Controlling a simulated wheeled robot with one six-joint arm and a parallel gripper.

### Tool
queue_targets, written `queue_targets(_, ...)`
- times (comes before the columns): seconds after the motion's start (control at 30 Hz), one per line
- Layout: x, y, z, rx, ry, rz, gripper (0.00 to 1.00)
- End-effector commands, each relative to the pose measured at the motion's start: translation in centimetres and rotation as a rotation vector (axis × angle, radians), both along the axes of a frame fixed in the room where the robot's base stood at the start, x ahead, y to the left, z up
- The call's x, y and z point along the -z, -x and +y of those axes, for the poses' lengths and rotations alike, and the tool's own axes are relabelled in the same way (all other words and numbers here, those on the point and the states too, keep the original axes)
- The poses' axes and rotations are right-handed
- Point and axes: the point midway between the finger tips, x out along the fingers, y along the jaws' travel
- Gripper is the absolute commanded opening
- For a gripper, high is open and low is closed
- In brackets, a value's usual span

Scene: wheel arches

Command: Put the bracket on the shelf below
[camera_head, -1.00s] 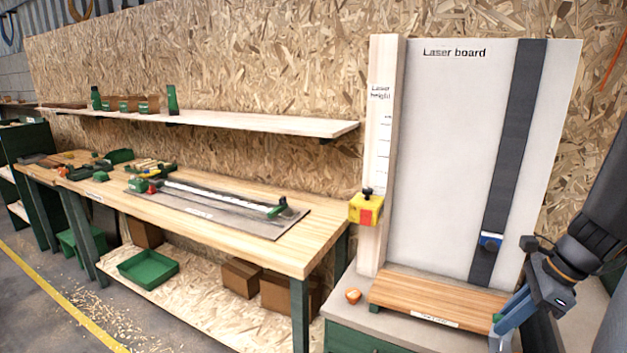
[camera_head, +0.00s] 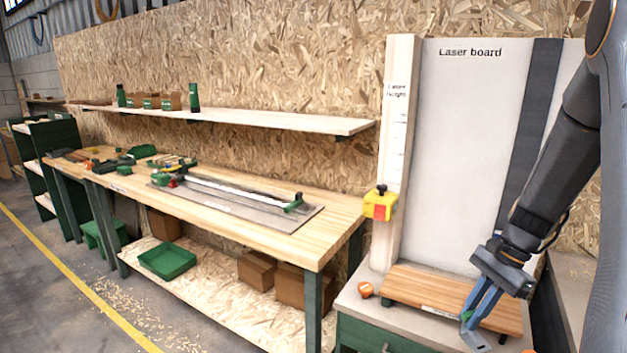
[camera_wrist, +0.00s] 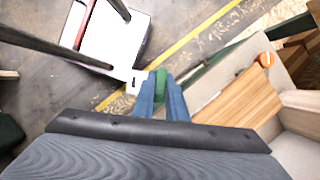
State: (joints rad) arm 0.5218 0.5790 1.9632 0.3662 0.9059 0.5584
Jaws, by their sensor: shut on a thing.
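My gripper (camera_head: 470,318) hangs at the lower right in the head view, in front of the small wooden step. Its blue fingers point down and are shut on a small green and white piece, apparently the bracket (camera_wrist: 160,88). The wrist view shows its green part between the fingertips and a white part to the left, held over the floor. Its full shape is hidden by the fingers. The bench's lower shelf (camera_head: 215,297), a chipboard surface under the worktop, lies to the left of my gripper, well apart from it.
The lower shelf bears a green tray (camera_head: 167,261) and cardboard boxes (camera_head: 257,270), with bare board in front. A bench leg (camera_head: 314,312) stands at its near corner. The laser board (camera_head: 455,150) and wooden step (camera_head: 430,296) are at the right. The floor in front is open.

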Motion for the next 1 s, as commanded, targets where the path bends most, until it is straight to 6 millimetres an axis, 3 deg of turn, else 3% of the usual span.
queue_targets(0.3,3.7,-5.6,8.7,-0.711,0.0,0.002,0.0)
queue_targets(0.6,6.3,-8.5,15.3,-1.219,0.0,0.001,0.0)
queue_targets(0.8,7.4,-8.7,17.0,-1.346,-0.001,0.002,0.0)
queue_targets(1.0,11.5,-5.6,17.1,-1.356,-0.003,0.003,0.0)
